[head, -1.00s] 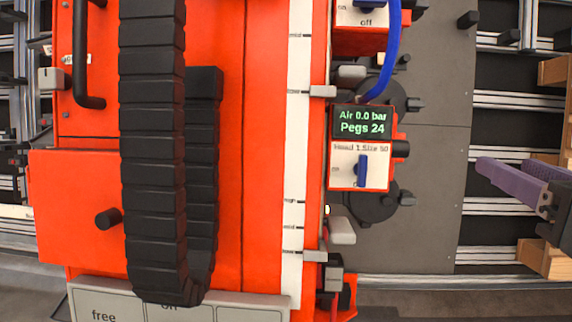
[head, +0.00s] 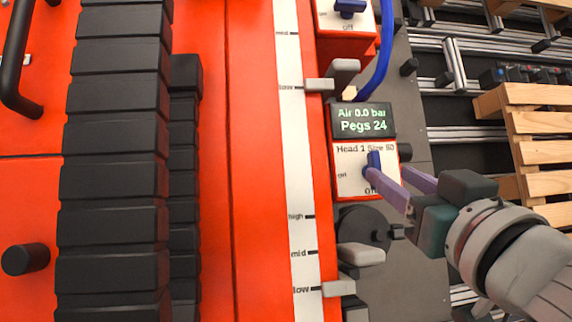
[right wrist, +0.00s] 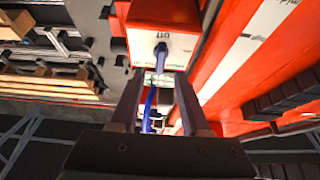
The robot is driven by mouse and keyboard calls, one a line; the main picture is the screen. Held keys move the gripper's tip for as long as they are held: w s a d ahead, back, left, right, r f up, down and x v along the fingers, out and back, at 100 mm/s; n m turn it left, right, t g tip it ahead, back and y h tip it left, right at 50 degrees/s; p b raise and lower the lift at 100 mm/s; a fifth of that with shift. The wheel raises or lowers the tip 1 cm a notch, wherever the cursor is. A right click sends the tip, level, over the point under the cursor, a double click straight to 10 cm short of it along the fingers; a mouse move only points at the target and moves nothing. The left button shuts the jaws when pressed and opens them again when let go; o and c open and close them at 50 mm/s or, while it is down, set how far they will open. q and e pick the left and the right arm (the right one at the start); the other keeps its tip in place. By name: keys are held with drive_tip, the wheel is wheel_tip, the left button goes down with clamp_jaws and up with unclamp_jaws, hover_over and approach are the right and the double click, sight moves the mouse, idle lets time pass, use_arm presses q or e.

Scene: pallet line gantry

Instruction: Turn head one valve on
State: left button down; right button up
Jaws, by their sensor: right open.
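The head one valve is a blue lever (head: 374,161) on a white panel marked "Head 1", with "on" at its left and "off" below. The lever stands roughly upright in the picture. It also shows in the right wrist view (right wrist: 161,50), beyond the fingertips and roughly in line with the gap between them. My right gripper (head: 389,172) has its purple fingers apart, with nothing between them, and reaches in from the right. One fingertip overlaps the lever's lower end in the head view; I cannot tell whether they touch. My left gripper is not in view.
A dark display (head: 363,121) above the panel reads "Air 0.0 bar, Pegs 24". A second blue lever (head: 350,8) sits on another box above. A blue hose (head: 383,55) curves down beside it. A grey knob (head: 362,254) lies below. Wooden pallets (head: 545,150) stand at the right.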

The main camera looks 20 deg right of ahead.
sight(378, 167)
drive_tip(key=shift+x, duration=2.2)
drive_tip(key=shift+c, duration=0.2)
clamp_jaws()
